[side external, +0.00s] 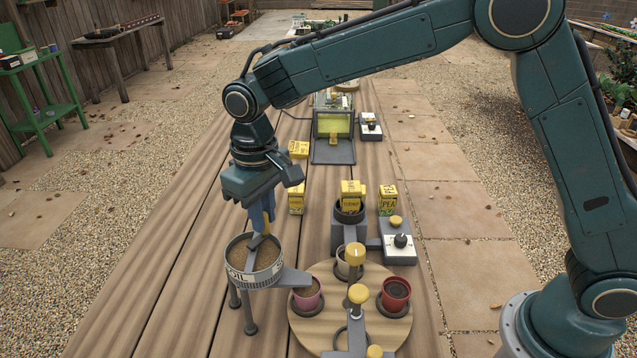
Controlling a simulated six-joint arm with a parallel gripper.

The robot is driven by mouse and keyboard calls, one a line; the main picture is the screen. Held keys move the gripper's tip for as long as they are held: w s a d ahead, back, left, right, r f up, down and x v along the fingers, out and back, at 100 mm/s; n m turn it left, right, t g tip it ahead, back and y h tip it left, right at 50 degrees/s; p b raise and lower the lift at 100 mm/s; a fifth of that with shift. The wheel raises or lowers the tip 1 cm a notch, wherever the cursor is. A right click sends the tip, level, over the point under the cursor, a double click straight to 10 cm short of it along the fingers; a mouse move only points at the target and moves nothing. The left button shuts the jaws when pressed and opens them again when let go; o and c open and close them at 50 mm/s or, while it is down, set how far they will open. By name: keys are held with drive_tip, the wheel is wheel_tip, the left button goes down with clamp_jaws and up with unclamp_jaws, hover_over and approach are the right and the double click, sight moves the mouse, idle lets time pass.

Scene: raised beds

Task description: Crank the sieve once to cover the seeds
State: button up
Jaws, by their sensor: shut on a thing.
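The round soil sieve (240,277), a grey drum marked "SOIL", stands on legs at the lower middle with brown soil inside. Its spout (290,279) reaches right over a pink pot (307,294). My gripper (262,227) points down above the sieve and is shut on the yellow crank handle (267,222), which is partly hidden by the fingers. The pink pot sits on a round wooden turntable (318,335) and shows brown soil at its top. Any seeds in it cannot be made out.
The turntable also holds a red pot (395,293) and a pale pot (346,265), near a yellow-knobbed post (357,295). Behind stand a seed holder (349,212), a pea packet (388,200) and a dial box (399,243). The planks left of the sieve are clear.

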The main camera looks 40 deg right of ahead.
drive_tip(key=shift+s, duration=0.65)
drive_tip(key=o, duration=0.7)
drive_tip(key=shift+c, duration=0.2)
drive_tip(key=shift+r, duration=0.1)
wheel_tip(320, 180, up, 7)
idle(0.9)
